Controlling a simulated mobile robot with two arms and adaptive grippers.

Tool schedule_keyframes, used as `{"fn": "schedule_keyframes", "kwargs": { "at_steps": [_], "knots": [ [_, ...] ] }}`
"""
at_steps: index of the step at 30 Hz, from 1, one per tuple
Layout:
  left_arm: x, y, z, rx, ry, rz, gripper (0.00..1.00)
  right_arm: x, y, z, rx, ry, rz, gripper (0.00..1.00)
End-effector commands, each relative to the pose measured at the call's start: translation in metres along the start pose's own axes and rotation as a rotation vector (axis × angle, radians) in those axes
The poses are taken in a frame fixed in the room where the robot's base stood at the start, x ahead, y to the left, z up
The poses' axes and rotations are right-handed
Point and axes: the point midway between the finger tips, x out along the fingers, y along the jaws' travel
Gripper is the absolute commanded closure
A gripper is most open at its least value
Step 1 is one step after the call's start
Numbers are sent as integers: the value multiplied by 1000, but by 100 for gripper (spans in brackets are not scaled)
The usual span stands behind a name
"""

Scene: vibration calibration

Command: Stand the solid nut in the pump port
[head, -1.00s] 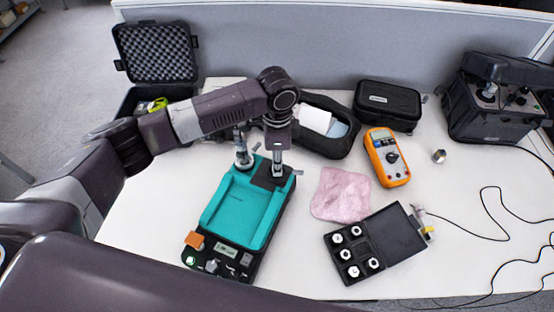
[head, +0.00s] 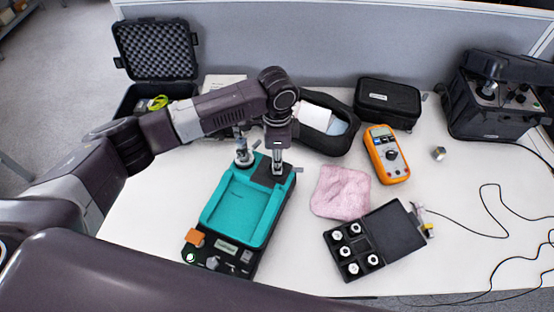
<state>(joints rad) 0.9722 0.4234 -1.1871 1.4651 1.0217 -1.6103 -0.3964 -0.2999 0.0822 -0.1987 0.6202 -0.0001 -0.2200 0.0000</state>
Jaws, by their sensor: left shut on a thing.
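My left gripper (head: 278,160) points straight down over the black block (head: 265,172) at the far end of a teal-topped device, which seems to be the pump (head: 238,203). It is shut on a small metal part at that end. The part is mostly hidden by the fingers, so I cannot tell whether it is the solid nut or whether it touches the port. A silver post (head: 243,153) stands upright to the left of the gripper. A loose silver nut-like piece (head: 439,153) lies on the table to the right. My right gripper is not in view.
An open black case (head: 398,233) holds several silver fittings (head: 355,229) at front right. A pink cloth (head: 341,191), an orange multimeter (head: 386,154) and a dark pouch (head: 345,140) lie between. Black cables (head: 490,220) cross the right side. A black instrument box (head: 500,100) stands behind.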

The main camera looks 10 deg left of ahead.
Motion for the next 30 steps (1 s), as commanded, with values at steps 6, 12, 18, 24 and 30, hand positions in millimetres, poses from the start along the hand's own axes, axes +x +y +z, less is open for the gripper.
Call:
{"fn": "schedule_keyframes", "kwargs": {
  "at_steps": [6, 12, 18, 24, 30],
  "knots": [
    [2, 1, 0, 0, -1, 2, 75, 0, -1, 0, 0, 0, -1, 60],
    [2, 1, 0, 0, -2, 2, 59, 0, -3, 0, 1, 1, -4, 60],
    [2, 1, 0, 0, -1, 2, 59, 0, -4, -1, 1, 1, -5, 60],
    [-4, 0, 0, 0, 0, 0, 59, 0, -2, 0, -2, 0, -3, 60],
    [-37, -1, 0, 1, 2, -2, 59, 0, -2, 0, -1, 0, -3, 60]
  ]
}}
